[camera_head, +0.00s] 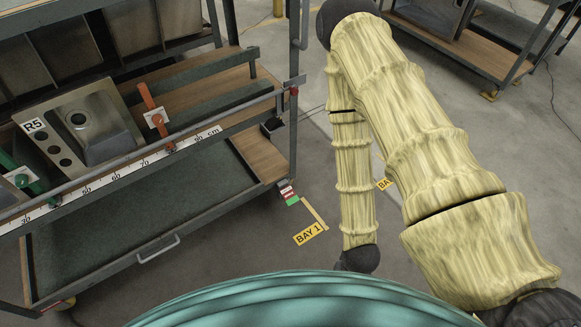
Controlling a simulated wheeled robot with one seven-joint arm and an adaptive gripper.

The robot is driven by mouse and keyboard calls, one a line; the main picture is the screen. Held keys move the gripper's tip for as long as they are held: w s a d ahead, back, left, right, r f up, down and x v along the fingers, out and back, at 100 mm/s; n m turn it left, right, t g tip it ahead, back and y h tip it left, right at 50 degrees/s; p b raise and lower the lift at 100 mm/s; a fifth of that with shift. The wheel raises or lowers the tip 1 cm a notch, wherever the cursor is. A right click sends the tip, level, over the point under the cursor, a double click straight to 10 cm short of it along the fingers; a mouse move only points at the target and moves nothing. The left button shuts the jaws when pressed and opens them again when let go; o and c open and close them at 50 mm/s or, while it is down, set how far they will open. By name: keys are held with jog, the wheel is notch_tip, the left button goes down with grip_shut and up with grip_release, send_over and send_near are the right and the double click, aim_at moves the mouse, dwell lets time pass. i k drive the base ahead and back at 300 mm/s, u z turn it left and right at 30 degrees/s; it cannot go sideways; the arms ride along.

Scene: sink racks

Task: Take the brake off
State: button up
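A grey metal sink rack (150,150) on wheels fills the left of the view. At the foot of its near right corner is a small part striped red, white and green (289,194), which may be the brake; its setting is too small to tell. My arm, in a pale yellow sleeve, rises from the lower right, bends at the top and comes down to a dark joint (358,258), to the right of the rack and apart from it. My gripper's fingers do not show.
A steel sink (92,122) marked R5 lies on the rack's shelf beside an orange clamp (154,115). A ruler strip runs along the shelf edge. A yellow BAY 1 floor label (310,233) lies right of the rack. Another rack (480,45) stands at the upper right. Grey floor lies between.

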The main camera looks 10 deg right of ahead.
aim_at(288, 192)
jog(key=u, duration=0.05)
jog(key=k, duration=0.5)
jog(key=z, duration=1.9)
jog(key=i, duration=1)
jog(key=u, duration=1.9)
